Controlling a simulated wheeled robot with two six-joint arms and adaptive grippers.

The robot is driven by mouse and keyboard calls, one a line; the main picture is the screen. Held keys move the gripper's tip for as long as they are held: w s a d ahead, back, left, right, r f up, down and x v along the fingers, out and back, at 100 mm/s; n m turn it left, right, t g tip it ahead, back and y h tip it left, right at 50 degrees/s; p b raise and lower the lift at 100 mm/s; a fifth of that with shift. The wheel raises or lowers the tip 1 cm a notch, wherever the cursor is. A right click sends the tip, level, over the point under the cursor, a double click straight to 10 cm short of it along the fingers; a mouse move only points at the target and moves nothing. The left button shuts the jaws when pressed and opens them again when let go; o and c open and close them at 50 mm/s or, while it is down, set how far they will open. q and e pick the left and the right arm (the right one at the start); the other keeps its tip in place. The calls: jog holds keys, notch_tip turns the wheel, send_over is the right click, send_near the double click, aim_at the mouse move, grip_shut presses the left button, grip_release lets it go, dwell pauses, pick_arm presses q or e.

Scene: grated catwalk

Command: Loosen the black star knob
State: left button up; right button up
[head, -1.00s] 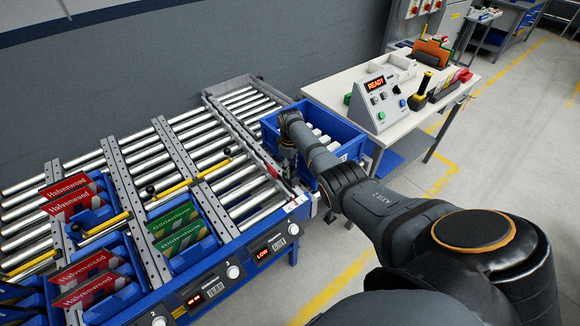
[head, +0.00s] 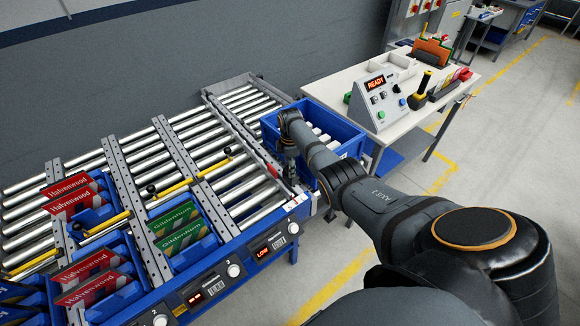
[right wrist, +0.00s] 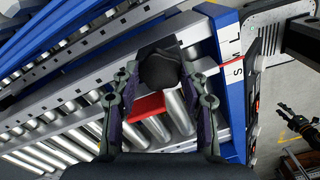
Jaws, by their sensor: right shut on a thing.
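The black star knob (right wrist: 160,68) shows in the right wrist view at the end of a grey metal rail, between the two fingers of my right gripper (right wrist: 160,80). The fingers are shut on its sides. In the head view my right gripper (head: 291,168) points down at the right end of the roller conveyor, and the gripper and arm hide the knob. A dark gripper-like shape with green parts, apparently my left gripper (right wrist: 296,122), shows small at the right of the right wrist view; its jaws are unclear.
A red block (right wrist: 147,106) sits by the rail near the knob. A blue bin (head: 345,131) with white items stands just right of the conveyor. Red cartons (head: 88,272) and green cartons (head: 179,228) lie on the left. A workbench (head: 432,112) with a control box (head: 381,99) stands beyond the bin.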

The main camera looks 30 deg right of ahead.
dwell(0.5)
jog(key=o, duration=1.1)
jog(key=shift+o, duration=0.2)
notch_tip(320, 180, up, 12)
